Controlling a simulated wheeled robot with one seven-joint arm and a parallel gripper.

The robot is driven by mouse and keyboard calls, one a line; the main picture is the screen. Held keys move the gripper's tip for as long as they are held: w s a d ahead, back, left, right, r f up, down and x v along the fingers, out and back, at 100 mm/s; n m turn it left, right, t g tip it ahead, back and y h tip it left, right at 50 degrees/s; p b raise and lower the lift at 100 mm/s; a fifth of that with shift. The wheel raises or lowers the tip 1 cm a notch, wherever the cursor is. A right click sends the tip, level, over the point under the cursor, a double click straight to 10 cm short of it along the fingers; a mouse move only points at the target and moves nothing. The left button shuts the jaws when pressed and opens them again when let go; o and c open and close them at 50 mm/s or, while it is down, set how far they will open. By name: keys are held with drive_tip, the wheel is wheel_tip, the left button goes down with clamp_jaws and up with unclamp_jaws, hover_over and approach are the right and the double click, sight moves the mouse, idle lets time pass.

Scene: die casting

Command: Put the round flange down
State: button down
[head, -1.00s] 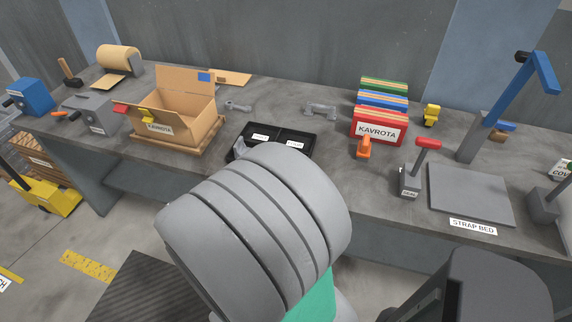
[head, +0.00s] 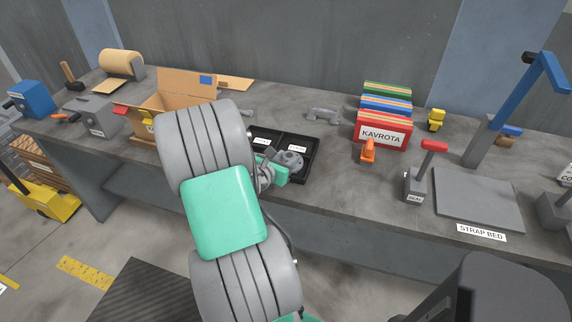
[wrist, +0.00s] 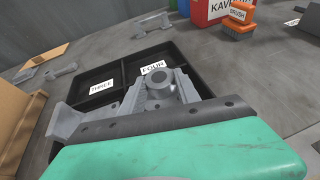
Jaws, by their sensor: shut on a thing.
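The round flange (head: 291,159) is a grey disc with a raised hub and a hole in it. It is at the right compartment of the black two-part tray (head: 312,166), and it also shows in the wrist view (wrist: 161,88). My gripper (head: 275,168) is shut on the flange, with its jaws low over the tray. I cannot tell whether the flange touches the tray floor. In the wrist view the tray's compartments carry labels, the left one reading THREE (wrist: 101,88). The gripper body hides the tray's near part.
The open cardboard box (head: 186,88) stands to the left, partly behind my arm. The red KAVROTA bin (head: 382,133) and an orange brush (head: 369,151) stand to the right. Bare bench lies between tray and brush.

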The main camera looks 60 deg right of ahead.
drive_tip(key=shift+a+f, duration=0.25)
drive_tip(key=shift+f, duration=0.6)
drive_tip(key=c, duration=0.9)
unclamp_jaws()
drive_tip(key=shift+s+a+f, duration=0.1)
drive_tip(key=shift+s+f, duration=0.05)
drive_tip(key=shift+f, duration=0.05)
drive_tip(key=shift+o, duration=0.2)
drive_tip(key=r+v, duration=0.1)
drive_tip(key=v, duration=1.1)
drive_tip(key=w+a+f+m+t+y, duration=0.2)
drive_tip(key=w+a+m+y, duration=0.4)
drive_tip(key=w+a+m, duration=0.55)
drive_tip(key=s+a+r+m+y, duration=0.1)
drive_tip(key=a+r+m+y, duration=0.2)
drive_tip(key=a, duration=0.9)
drive_tip(key=s+a+r+m+t+y, duration=0.1)
drive_tip(key=a+r+m+y, duration=0.2)
drive_tip(key=a, duration=1)
drive_tip(key=shift+s+r+y+p, duration=0.25)
drive_tip(key=shift+s+y+p, duration=0.15)
drive_tip(key=shift+y, duration=0.4)
